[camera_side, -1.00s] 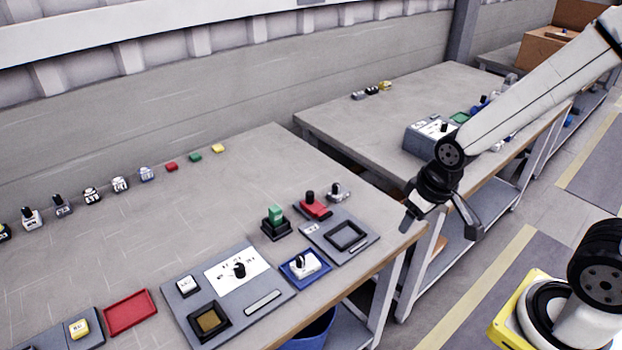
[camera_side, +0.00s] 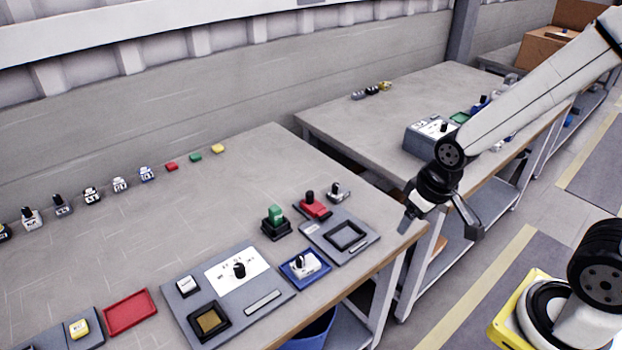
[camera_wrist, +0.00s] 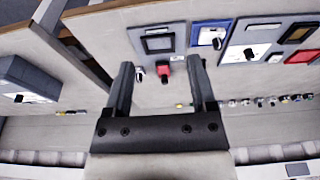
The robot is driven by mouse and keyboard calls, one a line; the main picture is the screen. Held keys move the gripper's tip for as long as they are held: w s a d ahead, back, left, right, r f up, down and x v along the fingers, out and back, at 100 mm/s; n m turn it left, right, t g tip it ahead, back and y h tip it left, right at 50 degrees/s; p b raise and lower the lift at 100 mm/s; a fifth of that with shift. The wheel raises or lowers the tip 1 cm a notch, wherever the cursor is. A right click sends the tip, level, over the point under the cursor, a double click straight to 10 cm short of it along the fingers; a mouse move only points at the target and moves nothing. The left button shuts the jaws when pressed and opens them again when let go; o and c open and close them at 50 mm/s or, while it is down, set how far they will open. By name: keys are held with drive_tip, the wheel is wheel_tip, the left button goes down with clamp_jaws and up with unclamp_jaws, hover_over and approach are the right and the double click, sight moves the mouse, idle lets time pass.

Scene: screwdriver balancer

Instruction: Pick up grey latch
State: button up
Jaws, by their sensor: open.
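A small grey latch (camera_side: 338,191) with a dark knob stands on the near table, close to its right corner and just behind a grey plate with a square black frame. In the wrist view, the grey latch (camera_wrist: 139,75) shows beside the left finger, between the two fingers. My gripper (camera_side: 440,226) is open and empty, in the air off the table's right corner, to the right of the latch. The open fingers also show in the wrist view (camera_wrist: 161,66).
A red latch (camera_side: 316,207) stands close to the left of the grey one. A green block on a black base (camera_side: 275,223) is further left. The framed plate (camera_side: 340,239) lies in front. A second table (camera_side: 385,118) with a grey box (camera_side: 430,138) stands behind.

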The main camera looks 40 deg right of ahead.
drive_tip(key=w+f+m, duration=0.1)
drive_tip(key=m, duration=0.2)
drive_tip(key=m+t+y, duration=0.5)
drive_tip(key=m+t, duration=0.5)
drive_tip(key=m, duration=1.8)
hover_over(344, 192)
drive_tip(key=s+a, duration=0.2)
drive_tip(key=s, duration=0.2)
drive_tip(key=f, duration=1.4)
drive_tip(key=shift+d+f, duration=0.25)
drive_tip(key=shift+f, duration=0.15)
drive_tip(key=shift+w+d+f+m+h, duration=0.1)
drive_tip(key=shift+d+f+m+h, duration=0.1)
drive_tip(key=shift+d+m+h, duration=0.4)
drive_tip(key=shift+a+y, duration=0.1)
drive_tip(key=shift+y, duration=0.2)
drive_tip(key=shift+w, duration=0.15)
